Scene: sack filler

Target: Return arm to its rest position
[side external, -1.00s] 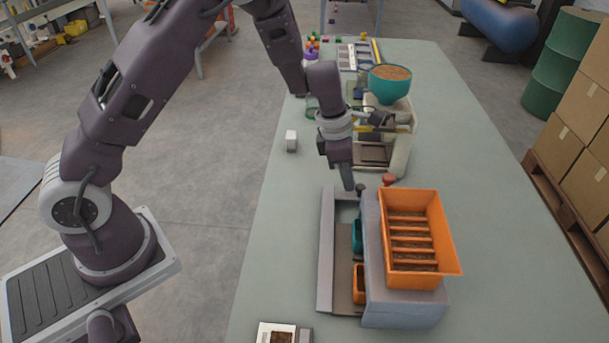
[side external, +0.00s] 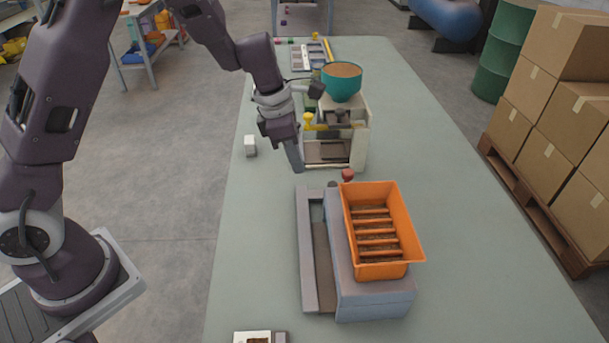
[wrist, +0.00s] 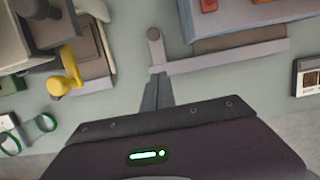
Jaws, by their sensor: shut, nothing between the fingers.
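My gripper (side external: 297,170) is shut and empty. In the side external view it hangs fingers-down above the table, just left of the filler's front and behind the grey bench unit. In the wrist view my gripper (wrist: 158,80) shows its fingers together, with bare table and the corner of the grey unit beyond them. My arm reaches in from the left, bent at the elbow.
The filler with its teal hopper (side external: 342,82) stands beside my gripper. An orange slatted bin (side external: 415,240) sits on the grey unit (side external: 375,305). A small white block (side external: 250,146) lies at the left. Cardboard boxes (side external: 550,120) are off the table's right side.

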